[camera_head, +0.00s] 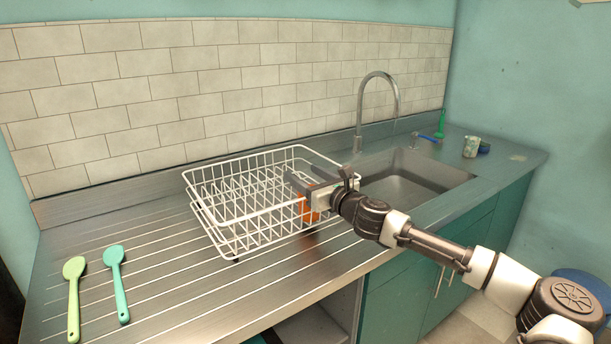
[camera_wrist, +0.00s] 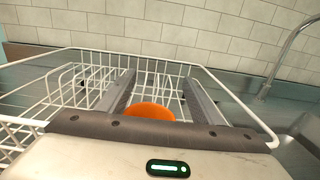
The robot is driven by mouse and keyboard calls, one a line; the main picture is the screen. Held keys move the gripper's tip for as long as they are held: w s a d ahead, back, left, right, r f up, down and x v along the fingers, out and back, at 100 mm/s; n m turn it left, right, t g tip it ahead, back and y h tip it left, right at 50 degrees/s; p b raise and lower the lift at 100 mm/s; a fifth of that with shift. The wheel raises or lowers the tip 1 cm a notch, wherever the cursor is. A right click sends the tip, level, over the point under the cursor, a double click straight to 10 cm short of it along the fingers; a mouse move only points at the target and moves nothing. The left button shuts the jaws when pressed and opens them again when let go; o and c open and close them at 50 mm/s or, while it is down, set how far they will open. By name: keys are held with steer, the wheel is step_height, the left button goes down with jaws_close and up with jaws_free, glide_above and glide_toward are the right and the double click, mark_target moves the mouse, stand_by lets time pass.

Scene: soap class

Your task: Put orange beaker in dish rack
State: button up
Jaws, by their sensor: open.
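The orange beaker (camera_head: 309,210) is at the right end of the white wire dish rack (camera_head: 228,163), partly hidden by my gripper and wires. In the wrist view the beaker (camera_wrist: 150,112) shows as an orange rounded shape between my fingers, with the rack (camera_wrist: 60,62) around it. My gripper (camera_head: 297,182) is over the rack's right end, just above the beaker. In the wrist view the fingers of my gripper (camera_wrist: 158,84) are spread, with gaps on both sides of the beaker. The beaker's lower part is hidden there.
The sink (camera_head: 405,180) and tall faucet (camera_head: 378,95) are right of the rack. Two green spoons (camera_head: 74,295) (camera_head: 117,280) lie at left. The drainboard between spoons and rack is clear; the tiled wall is behind.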

steer(key=p+v, duration=0.2)
steer(key=v, duration=0.9)
steer(key=shift+s, duration=0.45)
steer(key=shift+r, duration=0.15)
steer(key=shift+c, duration=0.4)
